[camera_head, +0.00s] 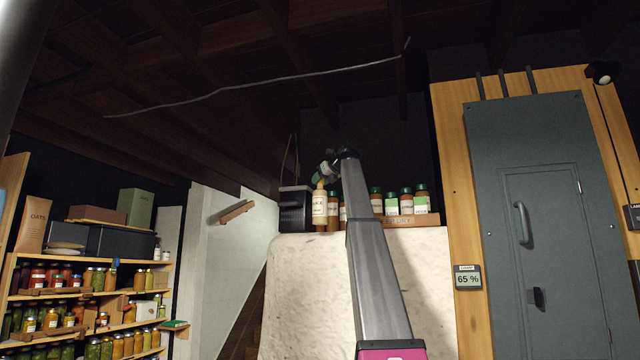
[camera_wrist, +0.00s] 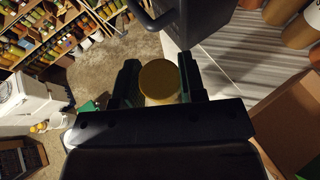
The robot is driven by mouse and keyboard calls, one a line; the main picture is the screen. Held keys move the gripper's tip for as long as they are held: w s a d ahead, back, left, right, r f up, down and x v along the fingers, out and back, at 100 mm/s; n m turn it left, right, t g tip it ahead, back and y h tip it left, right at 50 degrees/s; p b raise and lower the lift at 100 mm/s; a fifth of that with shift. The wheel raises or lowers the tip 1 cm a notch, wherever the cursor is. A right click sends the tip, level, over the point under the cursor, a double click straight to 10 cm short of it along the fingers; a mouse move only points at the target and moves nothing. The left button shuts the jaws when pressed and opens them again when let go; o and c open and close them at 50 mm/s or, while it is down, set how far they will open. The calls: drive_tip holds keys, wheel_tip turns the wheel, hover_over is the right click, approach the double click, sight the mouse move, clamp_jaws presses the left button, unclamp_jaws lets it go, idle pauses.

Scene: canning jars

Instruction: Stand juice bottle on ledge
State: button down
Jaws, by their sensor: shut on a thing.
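The juice bottle (camera_head: 319,208) is pale amber with a white label and a yellowish cap. It looks upright at the left end of the row on the pale stone ledge (camera_head: 305,270). I cannot tell whether its base touches the ledge. My gripper (camera_head: 322,178) is at the bottle's top, at the end of my raised arm. In the wrist view, my gripper (camera_wrist: 159,84) has a finger on each side of the bottle's round yellow cap (camera_wrist: 158,78) and is shut on the bottle. Most of the bottle's body is hidden there.
A brown bottle (camera_head: 333,210) stands close on the right, and a black box (camera_head: 295,212) close on the left. Green-capped bottles (camera_head: 406,203) stand behind a wooden crate front (camera_head: 410,221) further right. A grey metal door (camera_head: 545,220) is at the right; jar shelves (camera_head: 85,300) are at the left.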

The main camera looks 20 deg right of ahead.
drive_tip(key=shift+w+d, duration=0.1)
drive_tip(key=shift+w, duration=0.05)
drive_tip(key=w+d, duration=0.7)
drive_tip(key=w, duration=0.4)
drive_tip(key=shift+d+f, duration=0.15)
drive_tip(key=shift+f, duration=0.2)
idle(0.9)
drive_tip(key=shift+w+f, duration=0.1)
drive_tip(key=shift+f, duration=0.2)
idle(0.5)
drive_tip(key=c, duration=0.6)
unclamp_jaws()
drive_tip(key=v, duration=1)
drive_tip(key=shift+s+d+r, duration=0.1)
drive_tip(key=shift+s+d, duration=0.15)
drive_tip(key=shift+s, duration=0.1)
